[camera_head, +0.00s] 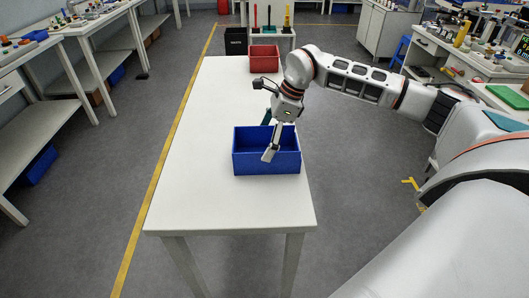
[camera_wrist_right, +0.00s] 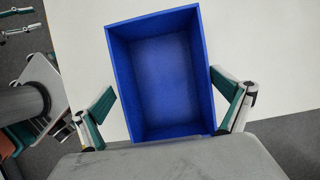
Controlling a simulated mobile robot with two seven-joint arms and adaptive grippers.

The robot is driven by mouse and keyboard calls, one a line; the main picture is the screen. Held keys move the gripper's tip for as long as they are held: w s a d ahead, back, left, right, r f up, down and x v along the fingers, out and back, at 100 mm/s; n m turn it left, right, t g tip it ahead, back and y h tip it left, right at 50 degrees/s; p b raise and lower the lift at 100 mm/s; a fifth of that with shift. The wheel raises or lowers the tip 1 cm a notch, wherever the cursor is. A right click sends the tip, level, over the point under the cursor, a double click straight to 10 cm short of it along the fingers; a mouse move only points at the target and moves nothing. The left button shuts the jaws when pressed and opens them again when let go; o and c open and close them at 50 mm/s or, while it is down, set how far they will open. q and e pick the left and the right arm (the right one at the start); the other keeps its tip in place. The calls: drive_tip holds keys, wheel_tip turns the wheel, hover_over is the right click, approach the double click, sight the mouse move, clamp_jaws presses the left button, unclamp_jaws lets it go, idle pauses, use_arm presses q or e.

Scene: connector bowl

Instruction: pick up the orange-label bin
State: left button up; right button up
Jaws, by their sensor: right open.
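A blue open-topped bin (camera_head: 283,165) stands on the white table near its right edge. No orange label can be made out on it in these views. In the right wrist view the blue bin (camera_wrist_right: 160,75) looks empty. My right gripper (camera_head: 270,136) is open over the blue bin, pointing down. In the wrist view its two green-padded fingers (camera_wrist_right: 165,112) lie to the left and right of the bin's near end. I cannot tell whether they touch the walls. A red bin (camera_head: 264,63) stands at the table's far end. My left gripper is not in view.
The white table (camera_head: 190,150) is clear to the left of and in front of the blue bin. A black bin (camera_head: 235,41) and a small stand with tools (camera_head: 271,38) are beyond the far end. Workbenches (camera_head: 92,29) line the left side.

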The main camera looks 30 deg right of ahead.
sight(250, 143)
drive_tip(key=x, duration=0.5)
drive_tip(key=shift+w, duration=0.25)
drive_tip(key=shift+s, duration=0.1)
drive_tip(key=c, duration=1)
